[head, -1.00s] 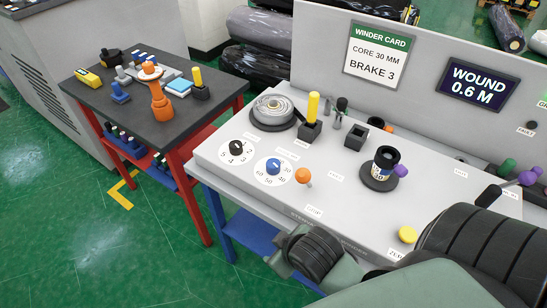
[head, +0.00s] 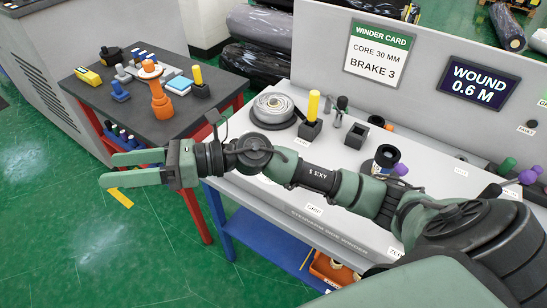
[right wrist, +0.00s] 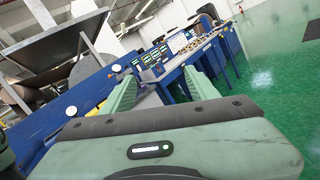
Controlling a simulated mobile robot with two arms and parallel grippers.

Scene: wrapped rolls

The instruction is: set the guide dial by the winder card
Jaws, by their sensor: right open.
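The winder card (head: 378,52) stands on the panel at the back of the winder and reads "CORE 30 MM, BRAKE 3". My right arm reaches across the winder top (head: 424,180) from the right. It hides the two numbered dials at the front left of the top, so I cannot read their settings. My right gripper (head: 108,170) is open and empty, out past the winder's left end, over the green floor. In the right wrist view its two green fingers (right wrist: 160,92) stand apart with nothing between them. My left gripper is not in view.
A metal reel (head: 273,106), a yellow peg in a black block (head: 312,112) and a black core on a spindle (head: 386,158) stand on the winder. A red-legged side table (head: 108,88) with an orange tool (head: 156,95) stands at left. A display (head: 478,83) reads "WOUND 0.6 M".

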